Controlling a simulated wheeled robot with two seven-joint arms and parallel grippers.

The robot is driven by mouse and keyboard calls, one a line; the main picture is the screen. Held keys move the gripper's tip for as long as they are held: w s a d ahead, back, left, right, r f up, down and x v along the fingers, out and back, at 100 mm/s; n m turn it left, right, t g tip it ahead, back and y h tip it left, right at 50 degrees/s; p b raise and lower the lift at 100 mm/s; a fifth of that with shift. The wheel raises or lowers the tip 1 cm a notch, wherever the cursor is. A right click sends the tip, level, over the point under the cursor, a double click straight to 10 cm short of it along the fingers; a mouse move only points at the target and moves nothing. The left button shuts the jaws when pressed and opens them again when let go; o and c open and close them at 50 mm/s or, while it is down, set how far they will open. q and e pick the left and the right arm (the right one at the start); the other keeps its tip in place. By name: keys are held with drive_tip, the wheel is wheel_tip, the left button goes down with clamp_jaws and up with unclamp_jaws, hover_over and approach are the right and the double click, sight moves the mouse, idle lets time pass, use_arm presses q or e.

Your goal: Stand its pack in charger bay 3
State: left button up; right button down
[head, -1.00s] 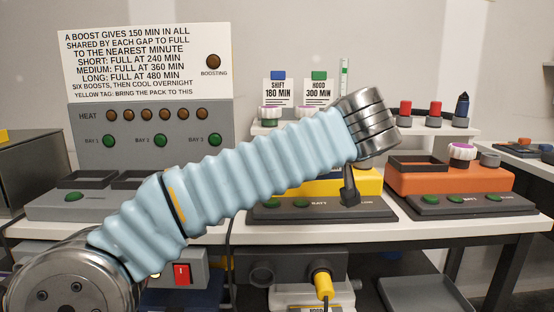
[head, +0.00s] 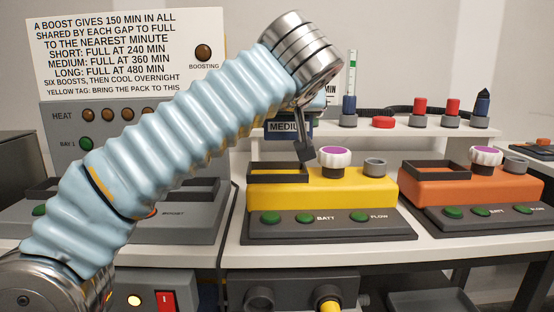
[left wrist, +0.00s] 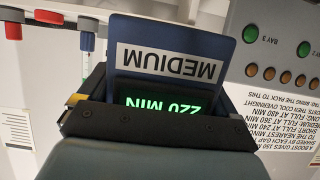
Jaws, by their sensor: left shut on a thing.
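A blue pack labelled MEDIUM (head: 287,127) shows partly behind my left arm in the head view. In the left wrist view the pack (left wrist: 170,48) appears upside down, with a green display reading 220 MIN. My left gripper (head: 305,147) is shut on it and holds it above the bench, over the back of the yellow unit. The grey charger (head: 190,229) stands at the left; my arm hides most of its bays in the head view. The bay 3 lamp (left wrist: 278,33) is green in the left wrist view. My right gripper is not in view.
The yellow unit (head: 390,184) and orange unit (head: 520,188) each have an open dark frame and a purple-and-white knob. A rear shelf (head: 400,137) carries red and blue items. The notice board (head: 120,30) rises behind the charger.

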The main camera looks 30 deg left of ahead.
use_arm(q)
drive_tip(key=w+a+f, duration=0.1)
drive_tip(key=w+f, duration=0.1)
drive_tip(key=w+a+f, duration=0.4)
drive_tip(key=shift+w+a+f+b, duration=0.1)
drive_tip(key=shift+a+f+b, duration=0.15)
drive_tip(key=shift+f+b, duration=0.1)
drive_tip(key=shift+w+a+f, duration=0.2)
drive_tip(key=shift+f, duration=0.1)
wheel_tip(320, 180, down, 2)
drive_tip(key=shift+w+a+f, duration=0.1)
drive_tip(key=shift+w+f, duration=0.05)
drive_tip(key=shift+f, duration=0.1)
drive_tip(key=shift+f+b, duration=0.25)
drive_tip(key=shift+b, duration=0.05)
drive_tip(key=shift+f, duration=0.1)
drive_tip(key=o, duration=1.7)
drive_tip(key=shift+c, duration=0.2)
